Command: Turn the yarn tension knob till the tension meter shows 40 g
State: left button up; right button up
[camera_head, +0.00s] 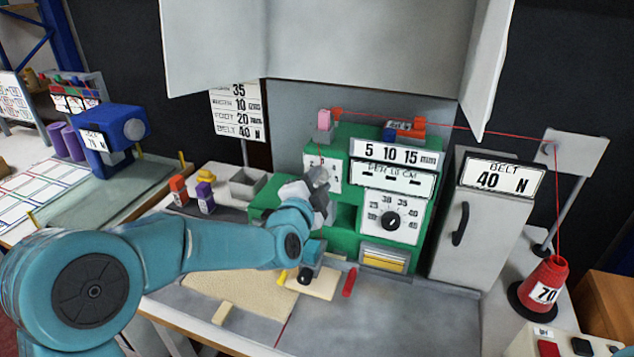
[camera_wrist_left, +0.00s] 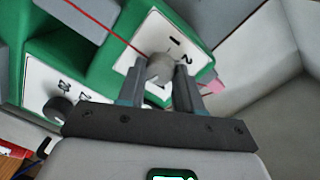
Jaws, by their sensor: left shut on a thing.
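In the head view my left gripper (camera_head: 318,180) is up against the upper left front of the green machine (camera_head: 345,215). In the left wrist view its fingers (camera_wrist_left: 160,85) are shut on a round grey knob (camera_wrist_left: 160,68). The knob sits on a white dial plate (camera_wrist_left: 178,47) marked with a 1 and a 2. In the head view this plate (camera_head: 333,168) is partly hidden by the gripper. I cannot tell the knob's exact setting, and I see no reading clearly marked in grams. My right gripper is not in view.
A black dial knob (camera_head: 391,221) sits lower right on the machine, below a 5 10 15 mm sign (camera_head: 397,155). A grey cabinet (camera_head: 470,232) reads BELT 40 N. Red yarn runs to a red cone (camera_head: 545,283) labelled 70. Overhead grey panels (camera_head: 360,50) hang above.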

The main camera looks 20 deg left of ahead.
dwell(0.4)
pick_arm(q)
jog(key=o, duration=1)
jog(key=shift+o, duration=0.2)
jog(key=shift+s, duration=0.1)
jog(key=s+b, duration=0.1)
jog(key=s, duration=1.5)
jog(key=shift+a+r+b, duration=0.2)
jog(key=shift+r+b, duration=0.1)
jog(key=shift+r, duration=0.15)
jog(key=shift+s, duration=0.1)
